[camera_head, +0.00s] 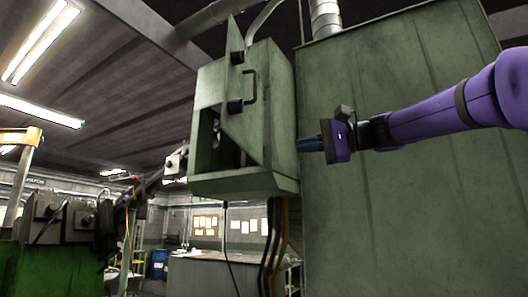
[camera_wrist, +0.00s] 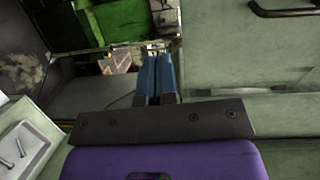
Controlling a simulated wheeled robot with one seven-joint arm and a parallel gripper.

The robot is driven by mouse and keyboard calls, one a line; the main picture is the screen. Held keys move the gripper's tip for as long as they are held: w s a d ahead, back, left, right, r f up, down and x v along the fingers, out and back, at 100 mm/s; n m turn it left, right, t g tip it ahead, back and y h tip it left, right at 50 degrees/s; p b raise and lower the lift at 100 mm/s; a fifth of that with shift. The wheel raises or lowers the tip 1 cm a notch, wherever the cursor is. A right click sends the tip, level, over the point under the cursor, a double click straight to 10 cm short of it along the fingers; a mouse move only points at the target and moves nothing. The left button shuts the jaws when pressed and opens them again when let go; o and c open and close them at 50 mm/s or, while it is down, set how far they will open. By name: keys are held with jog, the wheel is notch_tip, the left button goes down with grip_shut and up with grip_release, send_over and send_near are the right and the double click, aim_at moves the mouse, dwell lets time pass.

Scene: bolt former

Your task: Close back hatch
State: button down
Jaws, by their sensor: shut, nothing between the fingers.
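A grey-green metal box (camera_head: 282,110) hangs beside a large green cabinet in the head view. Its hatch (camera_head: 236,85) carries black hinge blocks and stands ajar, with a dark opening showing below and left of it. I cannot tell for sure whether this is the back hatch. My gripper (camera_head: 302,144) is right of the box, in front of the cabinet, with its blue fingers pointing left. In the wrist view my gripper (camera_wrist: 157,58) has its fingers together and empty. A dark handle (camera_wrist: 285,10) shows at top right there.
The large green cabinet (camera_head: 390,190) fills the right side behind my arm. Cables (camera_head: 275,235) hang below the box. Green machinery (camera_head: 60,225) stands at lower left. A white tray-like part (camera_wrist: 25,150) is at lower left in the wrist view.

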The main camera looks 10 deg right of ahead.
notch_tip(320, 180, up, 2)
jog(key=w, duration=0.2)
send_near(240, 144)
jog(key=shift+y, duration=0.4)
jog(key=x, duration=0.7)
jog(key=shift+w+a+f, duration=0.15)
jog(key=shift+w+f, duration=0.15)
jog(key=shift+a, duration=0.1)
